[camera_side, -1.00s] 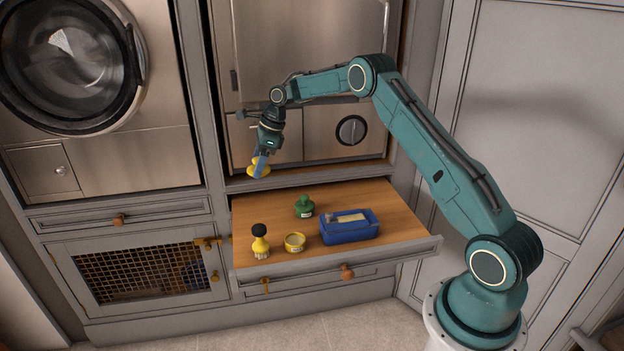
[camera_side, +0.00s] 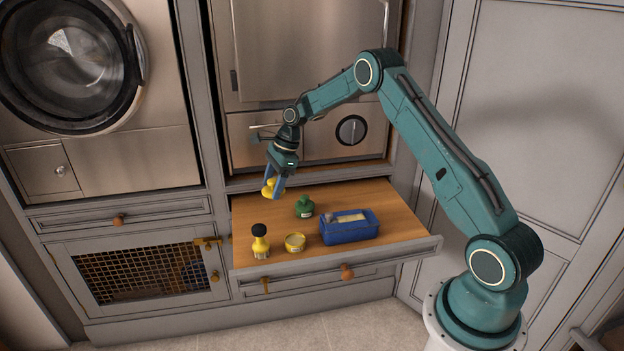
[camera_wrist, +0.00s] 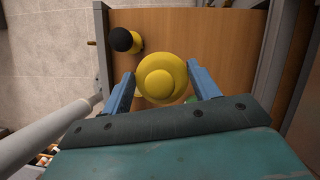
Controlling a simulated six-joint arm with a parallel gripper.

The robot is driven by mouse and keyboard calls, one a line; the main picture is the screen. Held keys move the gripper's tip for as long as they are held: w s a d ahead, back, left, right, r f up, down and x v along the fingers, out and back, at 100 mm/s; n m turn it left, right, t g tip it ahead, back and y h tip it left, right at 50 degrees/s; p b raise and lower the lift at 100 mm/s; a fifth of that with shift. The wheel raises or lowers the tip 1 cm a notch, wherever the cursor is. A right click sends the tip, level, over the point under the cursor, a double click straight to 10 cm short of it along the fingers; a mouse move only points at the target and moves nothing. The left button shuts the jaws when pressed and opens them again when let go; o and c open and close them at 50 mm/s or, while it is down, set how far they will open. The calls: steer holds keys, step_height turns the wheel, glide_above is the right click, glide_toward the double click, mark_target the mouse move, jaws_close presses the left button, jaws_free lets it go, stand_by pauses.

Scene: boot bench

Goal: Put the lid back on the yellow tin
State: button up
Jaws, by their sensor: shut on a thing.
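My gripper (camera_side: 276,188) is shut on the yellow lid (camera_side: 267,189) and holds it in the air above the back left part of the wooden pull-out. In the wrist view the round lid (camera_wrist: 160,80), with a raised knob, sits between the two blue fingers of my gripper (camera_wrist: 161,84). The yellow tin (camera_side: 295,242) stands upright near the front edge of the pull-out, its top uncovered. It is below the lid and a little to the right in the side view.
A yellow bottle with a black top (camera_side: 260,241) stands left of the tin. A green container (camera_side: 304,207) is behind the tin, and a blue box (camera_side: 350,232) is to its right. The wooden surface (camera_side: 390,208) is bare at the right.

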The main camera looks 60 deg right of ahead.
steer(key=s+a+f+n+g, duration=0.1)
steer(key=s+f+n, duration=0.2)
steer(key=s+f, duration=0.2)
steer(key=s, duration=0.3)
steer(key=shift+a, duration=0.3)
steer(key=shift+f, duration=0.2)
steer(key=shift+f, duration=3.05)
steer(key=shift+f, duration=0.15)
steer(key=o, duration=1.3)
steer(key=shift+o, duration=0.2)
steer(key=shift+r, duration=0.2)
step_height(320, 180, up, 7)
steer(key=shift+f, duration=0.2)
stand_by(0.5)
